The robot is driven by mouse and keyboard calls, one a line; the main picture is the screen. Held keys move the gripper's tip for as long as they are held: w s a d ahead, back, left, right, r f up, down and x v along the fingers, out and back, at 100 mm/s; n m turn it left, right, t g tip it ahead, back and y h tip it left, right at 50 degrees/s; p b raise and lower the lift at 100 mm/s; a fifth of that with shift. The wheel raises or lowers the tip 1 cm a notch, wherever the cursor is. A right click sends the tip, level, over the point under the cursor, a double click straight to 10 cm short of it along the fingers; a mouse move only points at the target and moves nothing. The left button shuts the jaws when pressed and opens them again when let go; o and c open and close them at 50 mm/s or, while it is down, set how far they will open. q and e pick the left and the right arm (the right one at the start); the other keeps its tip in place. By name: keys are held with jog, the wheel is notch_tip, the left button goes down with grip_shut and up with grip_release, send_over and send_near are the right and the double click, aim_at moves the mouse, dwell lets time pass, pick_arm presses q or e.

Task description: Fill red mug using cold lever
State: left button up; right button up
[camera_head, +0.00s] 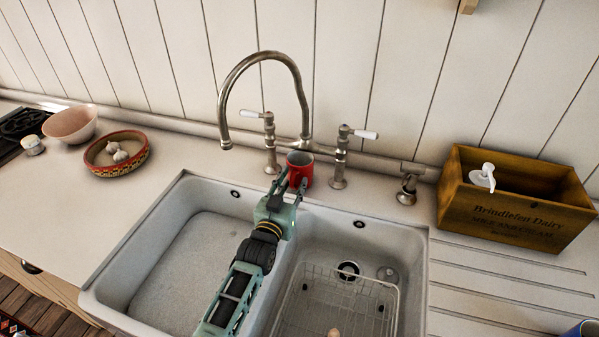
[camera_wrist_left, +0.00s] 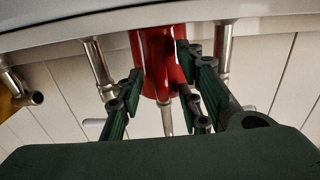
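The red mug (camera_head: 301,169) stands upright on the counter behind the sink, between the tap's two lever posts. My left gripper (camera_head: 292,180) reaches over the sink to the mug's near side. In the left wrist view, which is upside down, its fingers (camera_wrist_left: 158,65) are apart, with the mug (camera_wrist_left: 157,45) between and just beyond their tips; I cannot tell if they touch it. The left lever (camera_head: 251,114) and right lever (camera_head: 364,134) have white handles; no hot or cold marking is legible. The spout (camera_head: 226,140) arches left, away from the mug. My right gripper is not in view.
The sink has a left basin (camera_head: 185,265) and a right basin holding a wire rack (camera_head: 340,300). A wooden crate (camera_head: 515,215) with a white pump top stands right. A patterned bowl (camera_head: 117,168) with garlic and a pink bowl (camera_head: 70,125) sit left.

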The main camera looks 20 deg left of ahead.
pick_arm(q)
grip_shut()
dwell(0.6)
